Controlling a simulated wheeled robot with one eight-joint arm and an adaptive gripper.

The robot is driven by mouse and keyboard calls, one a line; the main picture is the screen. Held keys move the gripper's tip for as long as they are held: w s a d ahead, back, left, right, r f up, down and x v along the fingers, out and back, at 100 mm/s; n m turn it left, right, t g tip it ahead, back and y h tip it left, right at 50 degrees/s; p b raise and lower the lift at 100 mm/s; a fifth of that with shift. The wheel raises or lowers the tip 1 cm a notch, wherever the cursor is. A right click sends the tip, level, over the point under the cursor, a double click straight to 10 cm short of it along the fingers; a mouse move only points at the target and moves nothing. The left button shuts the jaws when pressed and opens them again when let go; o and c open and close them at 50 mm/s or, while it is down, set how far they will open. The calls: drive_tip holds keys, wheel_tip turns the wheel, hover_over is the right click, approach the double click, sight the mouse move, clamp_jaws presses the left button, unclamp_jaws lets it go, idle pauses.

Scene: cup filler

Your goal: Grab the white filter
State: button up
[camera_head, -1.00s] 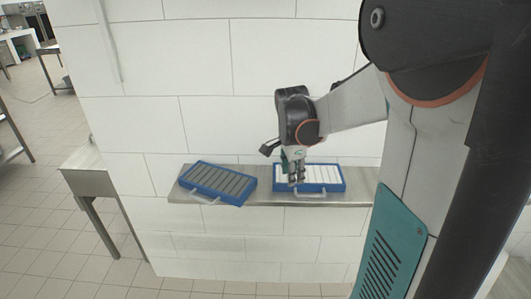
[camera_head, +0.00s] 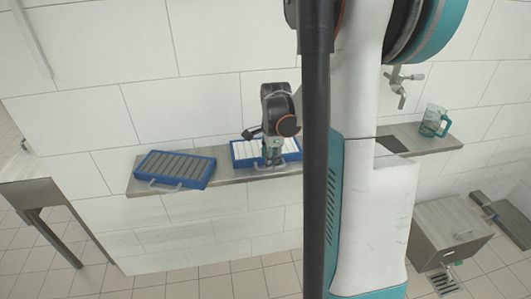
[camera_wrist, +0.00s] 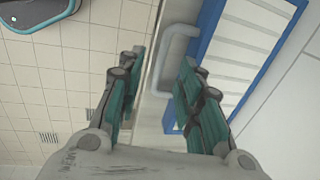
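The white filter (camera_head: 248,147) has pale slats in a blue frame and lies on a grey wall shelf (camera_head: 229,182). My gripper (camera_head: 272,158) hangs over its front side, pointing down, and hides part of it. In the wrist view the filter (camera_wrist: 245,50) lies to the right of the fingers, with its pale handle (camera_wrist: 169,50) along its near side. My gripper (camera_wrist: 160,75) is open there, its two teal fingers apart. The handle appears between or just beyond the fingertips; I cannot tell if a finger touches it.
A second blue-framed filter with dark grey slats (camera_head: 174,167) lies to the left on the shelf. Farther right are a tap (camera_head: 402,86) on the wall and a clear teal jug (camera_head: 433,121). The tiled wall stands close behind the shelf.

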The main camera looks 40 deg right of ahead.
drive_tip(key=f, duration=0.1)
drive_tip(key=f+b, duration=0.1)
drive_tip(key=f, duration=0.1)
drive_tip(key=w+f+b, duration=0.1)
drive_tip(key=f, duration=0.1)
drive_tip(key=shift+d, duration=0.25)
drive_tip(key=shift+r, duration=0.1)
clamp_jaws()
